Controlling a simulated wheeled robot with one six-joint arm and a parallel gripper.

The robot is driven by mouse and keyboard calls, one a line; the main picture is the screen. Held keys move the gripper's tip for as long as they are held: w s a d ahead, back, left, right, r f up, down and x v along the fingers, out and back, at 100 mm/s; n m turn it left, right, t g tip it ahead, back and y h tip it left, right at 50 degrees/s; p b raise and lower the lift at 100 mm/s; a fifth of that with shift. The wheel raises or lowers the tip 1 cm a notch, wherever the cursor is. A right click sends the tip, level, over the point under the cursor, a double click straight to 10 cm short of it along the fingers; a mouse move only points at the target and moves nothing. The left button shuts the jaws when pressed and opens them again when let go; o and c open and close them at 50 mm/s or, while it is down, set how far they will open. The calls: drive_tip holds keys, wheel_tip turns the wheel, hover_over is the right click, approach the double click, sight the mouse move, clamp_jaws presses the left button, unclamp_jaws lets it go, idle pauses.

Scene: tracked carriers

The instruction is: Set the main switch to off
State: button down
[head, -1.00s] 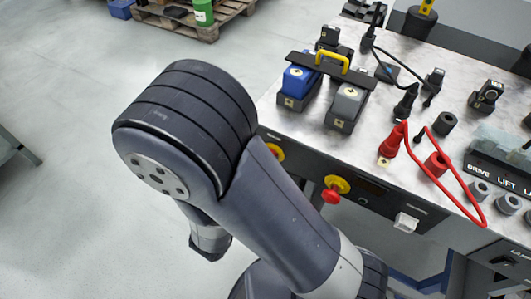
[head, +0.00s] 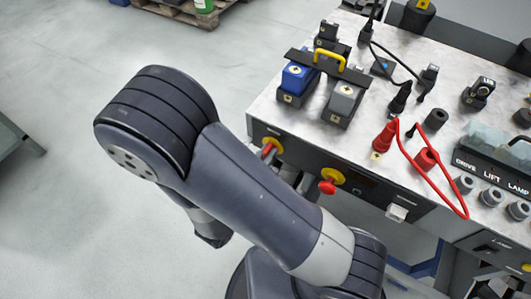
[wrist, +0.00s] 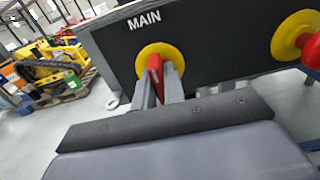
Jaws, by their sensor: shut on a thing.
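The main switch is a red handle (wrist: 155,70) on a yellow round plate (wrist: 166,52), under the label MAIN on the dark front panel. In the head view the main switch (head: 268,149) is at the panel's left end. My gripper (wrist: 158,82) is shut on the red handle, one grey finger on each side of it. The handle looks roughly upright and slightly tilted in the wrist view. In the head view my arm hides most of the gripper.
A second red knob on a yellow plate (head: 331,180) sits to the right on the same panel. Above, the bench top (head: 291,120) carries a blue block (head: 297,77), a grey block (head: 344,98) and a red cable (head: 437,187).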

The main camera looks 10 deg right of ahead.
drive_tip(key=c, duration=1.5)
unclamp_jaws()
drive_tip(key=shift+s, duration=0.1)
drive_tip(key=v, duration=1)
drive_tip(key=shift+s+a+p, duration=0.25)
drive_tip(key=shift+p, duration=0.15)
drive_tip(key=shift+b+x, duration=0.4)
drive_tip(key=shift+x, duration=5.05)
drive_tip(key=shift+s+a, duration=0.1)
